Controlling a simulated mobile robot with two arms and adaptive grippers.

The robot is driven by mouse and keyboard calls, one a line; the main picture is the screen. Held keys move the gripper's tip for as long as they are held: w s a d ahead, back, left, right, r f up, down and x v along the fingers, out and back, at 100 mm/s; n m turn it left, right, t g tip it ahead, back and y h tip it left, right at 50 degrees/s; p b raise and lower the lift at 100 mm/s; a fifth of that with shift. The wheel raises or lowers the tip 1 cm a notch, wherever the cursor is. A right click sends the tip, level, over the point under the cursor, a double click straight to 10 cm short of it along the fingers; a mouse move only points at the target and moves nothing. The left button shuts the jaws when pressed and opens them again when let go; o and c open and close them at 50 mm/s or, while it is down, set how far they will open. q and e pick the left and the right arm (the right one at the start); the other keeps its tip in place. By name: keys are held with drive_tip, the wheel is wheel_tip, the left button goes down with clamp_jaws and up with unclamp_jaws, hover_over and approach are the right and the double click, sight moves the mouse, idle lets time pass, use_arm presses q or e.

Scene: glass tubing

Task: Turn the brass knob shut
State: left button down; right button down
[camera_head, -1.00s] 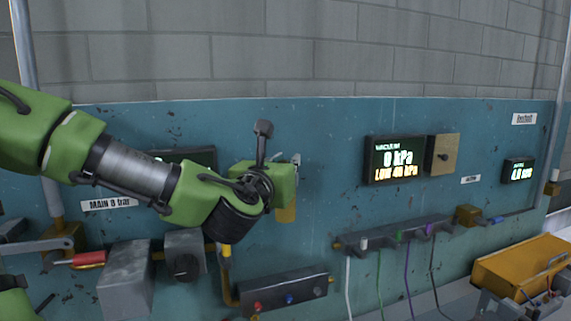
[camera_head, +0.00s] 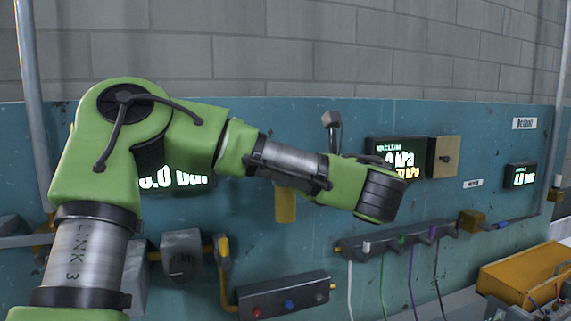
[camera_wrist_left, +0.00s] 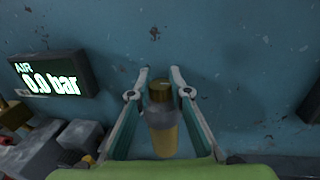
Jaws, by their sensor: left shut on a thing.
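The brass knob (camera_wrist_left: 159,90) shows in the left wrist view as a brass-coloured cap above a grey and yellow body, close to the blue panel. My left gripper (camera_wrist_left: 160,73) has one finger on each side of the knob and is shut on it. In the head view my left arm crosses in front of the panel and hides the gripper and the knob. A yellow piece (camera_head: 286,204) shows just below the forearm there. The AIR display (camera_wrist_left: 50,76) reads 0.0 bar. My right gripper is not in view.
The vacuum display (camera_head: 394,160) is partly behind my wrist. Grey valve blocks (camera_head: 181,256), a box with coloured buttons (camera_head: 285,297) and a rail with cables (camera_head: 395,240) stick out below. An orange case (camera_head: 525,277) stands at the lower right. The upper wall is clear.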

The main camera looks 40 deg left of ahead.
use_arm(q)
drive_tip(key=shift+r+n+g, duration=0.2)
drive_tip(key=shift+n+g, duration=0.1)
drive_tip(key=shift+g, duration=0.2)
drive_tip(key=c, duration=1.8)
unclamp_jaws()
drive_tip(key=shift+c, duration=0.2)
drive_tip(key=shift+a, duration=0.1)
drive_tip(key=shift+f, duration=0.1)
wheel_tip(320, 180, up, 10)
drive_tip(key=shift+r, duration=0.1)
